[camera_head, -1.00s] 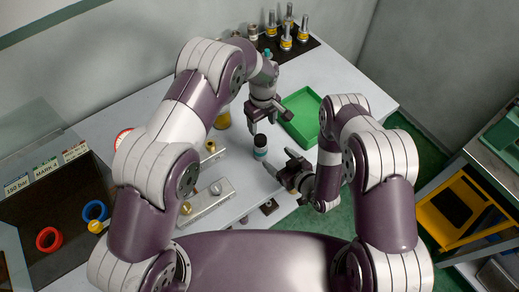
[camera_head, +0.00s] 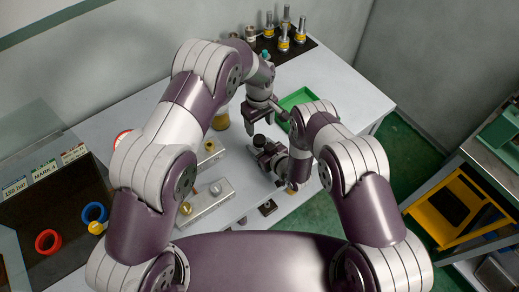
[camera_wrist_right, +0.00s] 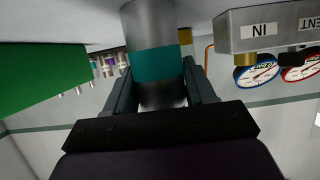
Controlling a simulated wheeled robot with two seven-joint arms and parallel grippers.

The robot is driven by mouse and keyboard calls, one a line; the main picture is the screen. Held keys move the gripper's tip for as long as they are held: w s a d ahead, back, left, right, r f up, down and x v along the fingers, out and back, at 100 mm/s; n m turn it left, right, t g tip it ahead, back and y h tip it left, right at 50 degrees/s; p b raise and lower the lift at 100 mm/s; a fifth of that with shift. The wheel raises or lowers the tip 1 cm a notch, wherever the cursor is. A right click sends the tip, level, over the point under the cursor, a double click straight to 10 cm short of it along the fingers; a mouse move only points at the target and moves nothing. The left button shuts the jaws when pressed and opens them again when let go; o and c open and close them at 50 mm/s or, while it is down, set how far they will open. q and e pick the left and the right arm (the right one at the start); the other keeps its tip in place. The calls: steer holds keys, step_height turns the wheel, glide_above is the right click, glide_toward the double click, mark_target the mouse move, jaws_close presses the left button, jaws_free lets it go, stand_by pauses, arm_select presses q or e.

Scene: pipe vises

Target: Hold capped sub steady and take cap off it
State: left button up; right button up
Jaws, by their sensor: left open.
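The capped sub stands upright on the worktop near the middle of the head view, with its dark top (camera_head: 259,141) showing. In the right wrist view, its grey metal body with a teal band (camera_wrist_right: 160,65) lies between my right fingers. My right gripper (camera_head: 262,150) has a finger on each side of it, and both fingers appear flush with its sides. My left gripper (camera_head: 264,118) is open and empty, just above and behind the sub.
A green tray (camera_head: 296,97) lies right behind my right arm. A black rack (camera_head: 290,48) with several yellow-banded parts is at the back. Gauges (camera_wrist_right: 258,76) hang on a block in the wrist view.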

mark_target(259, 139)
arm_select(q)
steer(key=shift+f, duration=0.1)
arm_select(e)
jaws_close()
arm_select(q)
steer(key=m, duration=0.3)
steer(key=shift+w+m, duration=0.1)
steer(key=shift+m, duration=0.2)
steer(key=m, duration=0.3)
steer(key=shift+m, duration=0.3)
steer(key=m, duration=1.6)
steer(key=shift+r, duration=0.2)
steer(key=m, duration=1.2)
steer(key=shift+f+m, duration=0.4)
steer(key=shift+f, duration=0.05)
step_height(259, 139, down, 7)
steer(key=shift+f, duration=0.1)
arm_select(e)
steer(key=shift+f, duration=0.1)
arm_select(q)
steer(key=c, duration=1.1)
steer(key=o, duration=1.2)
